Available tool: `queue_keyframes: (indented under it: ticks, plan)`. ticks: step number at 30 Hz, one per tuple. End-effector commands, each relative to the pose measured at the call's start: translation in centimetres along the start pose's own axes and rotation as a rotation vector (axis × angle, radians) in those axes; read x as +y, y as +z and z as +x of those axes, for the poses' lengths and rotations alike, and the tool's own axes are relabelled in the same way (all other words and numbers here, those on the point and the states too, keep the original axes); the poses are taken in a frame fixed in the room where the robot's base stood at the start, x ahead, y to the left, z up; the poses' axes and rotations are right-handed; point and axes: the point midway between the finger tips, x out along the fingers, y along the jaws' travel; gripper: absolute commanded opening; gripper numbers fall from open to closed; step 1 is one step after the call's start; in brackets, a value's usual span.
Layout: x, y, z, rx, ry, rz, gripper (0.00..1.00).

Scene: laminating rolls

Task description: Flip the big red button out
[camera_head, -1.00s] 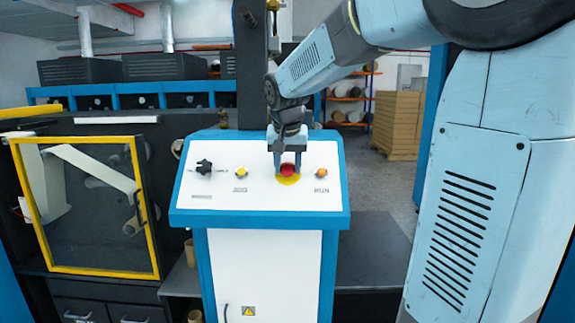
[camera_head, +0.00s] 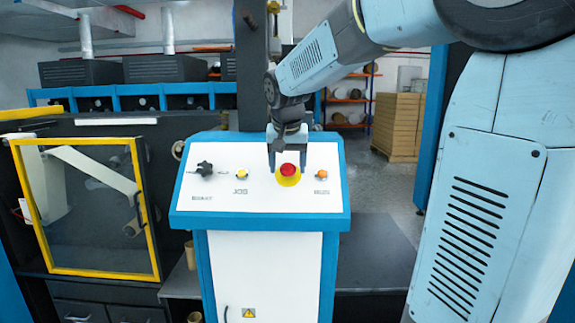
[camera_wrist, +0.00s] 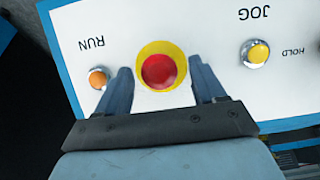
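The big red button (camera_head: 288,170) sits on a yellow round base (camera_head: 287,181) on the sloped white face of a blue-edged control panel (camera_head: 222,184). My gripper (camera_head: 288,168) is open above and behind the button, one finger to each side. Whether a finger touches the panel cannot be told.
An orange button (camera_head: 321,174) is right of the red one. A yellow button (camera_head: 242,174) and a black rotary knob (camera_head: 205,168) are to the left. A yellow-framed guard door (camera_head: 90,205) stands left of the panel.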

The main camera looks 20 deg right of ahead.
Motion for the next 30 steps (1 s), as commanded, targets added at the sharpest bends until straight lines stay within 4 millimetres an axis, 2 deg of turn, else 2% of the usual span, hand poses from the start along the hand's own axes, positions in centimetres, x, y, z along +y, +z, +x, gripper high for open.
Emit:
queue_keyframes:
  ticks: [7, 11, 14, 24, 30]
  plan:
    - [0.0, 0.0, -0.1, 0.000, 0.001, 0.001, 0.69]
    - [0.0, -0.1, -1.1, 0.001, 0.000, 0.001, 0.69]
    - [0.1, 0.0, -2.5, 0.002, 0.000, 0.001, 0.69]
    - [0.0, -0.1, -9.2, 0.002, -0.001, 0.001, 0.69]
    - [0.0, 0.0, -12.2, 0.001, -0.001, 0.001, 0.69]
